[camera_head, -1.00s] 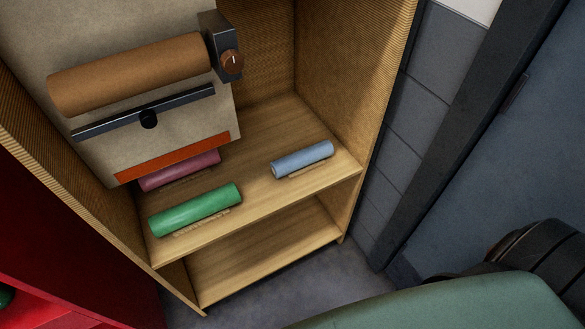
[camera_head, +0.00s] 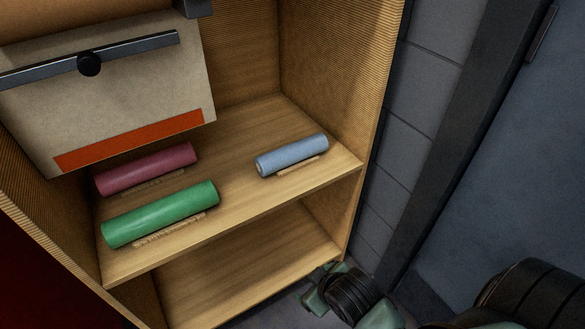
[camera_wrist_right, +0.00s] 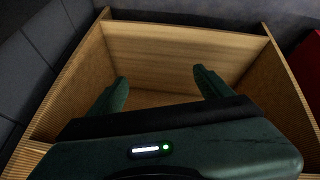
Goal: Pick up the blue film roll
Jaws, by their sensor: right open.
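The blue film roll (camera_head: 292,155) lies on the right part of the wooden shelf (camera_head: 240,205) in the head view, with a small wooden strip along its front. My right gripper (camera_wrist_right: 160,82) is open and empty in the right wrist view, its two green fingers spread in front of the wooden cabinet. The blue roll does not show in that view. In the head view, part of my right arm shows at the lower right, below and apart from the shelf. My left gripper is not in view.
A green roll (camera_head: 161,213) and a maroon roll (camera_head: 147,169) lie on the left of the same shelf. A beige panel (camera_head: 110,100) with an orange strip hangs above them. The cabinet's right side wall (camera_head: 340,70) stands close to the blue roll. The lower compartment (camera_head: 250,265) looks empty.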

